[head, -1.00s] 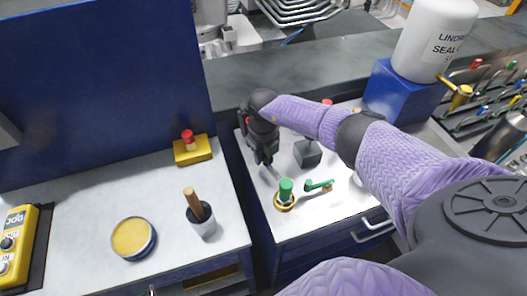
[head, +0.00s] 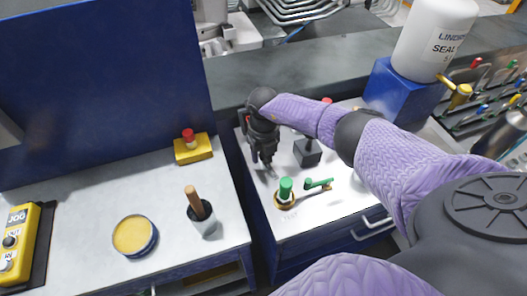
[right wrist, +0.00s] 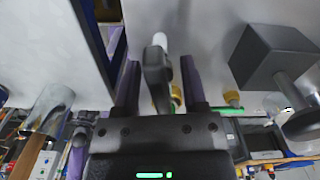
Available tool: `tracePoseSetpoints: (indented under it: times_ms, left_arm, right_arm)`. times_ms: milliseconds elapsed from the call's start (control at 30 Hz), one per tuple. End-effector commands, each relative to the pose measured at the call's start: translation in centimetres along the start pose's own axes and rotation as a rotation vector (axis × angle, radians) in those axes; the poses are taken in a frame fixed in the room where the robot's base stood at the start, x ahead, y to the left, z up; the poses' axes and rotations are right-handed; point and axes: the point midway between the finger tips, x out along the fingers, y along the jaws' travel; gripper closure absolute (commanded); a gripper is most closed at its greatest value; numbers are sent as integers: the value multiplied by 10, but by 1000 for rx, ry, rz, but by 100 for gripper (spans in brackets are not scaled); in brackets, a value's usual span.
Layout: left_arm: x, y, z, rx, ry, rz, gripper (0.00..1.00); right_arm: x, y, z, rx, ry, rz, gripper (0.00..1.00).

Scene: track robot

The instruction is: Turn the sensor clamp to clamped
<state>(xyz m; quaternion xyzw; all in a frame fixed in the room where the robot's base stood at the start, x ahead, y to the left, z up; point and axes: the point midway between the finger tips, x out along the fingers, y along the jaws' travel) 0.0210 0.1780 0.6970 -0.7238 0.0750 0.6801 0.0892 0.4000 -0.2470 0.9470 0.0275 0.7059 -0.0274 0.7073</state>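My right gripper (head: 268,165) points down over the left part of the white cabinet top, left of a dark grey block. In the right wrist view its two fingers (right wrist: 160,80) are apart, with a dark grey lever-like part with a pale tip (right wrist: 157,68) between them. This part may be the sensor clamp's handle; I see no label to confirm it. I see gaps beside it and no clear grip. In the head view the gripper largely hides that spot. My left gripper is in neither view.
The dark grey block (head: 307,153) stands just right of the gripper; a green-capped fitting (head: 285,190) and green-handled lever (head: 319,184) are in front. A blue panel (head: 100,90) rises at left. A wooden-handled cup (head: 202,217) and yellow-topped tin (head: 134,236) stand on the left bench.

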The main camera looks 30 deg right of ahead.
Motion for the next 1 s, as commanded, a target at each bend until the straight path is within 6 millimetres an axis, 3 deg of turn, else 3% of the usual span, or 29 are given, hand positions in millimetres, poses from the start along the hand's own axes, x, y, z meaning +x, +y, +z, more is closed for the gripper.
tracePoseSetpoints:
  times_ms: [67,367,700,833,1000]
  left_arm:
    - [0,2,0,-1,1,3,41]
    - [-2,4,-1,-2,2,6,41]
    - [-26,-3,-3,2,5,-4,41]
    - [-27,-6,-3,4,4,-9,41]
    - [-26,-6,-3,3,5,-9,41]
  right_arm:
    - [0,0,0,0,1,0,29]
    - [-4,0,0,-1,1,0,29]
    - [-84,0,0,-1,-2,0,29]
    - [-97,0,0,-2,0,0,29]
    - [-99,0,0,-1,2,0,29]
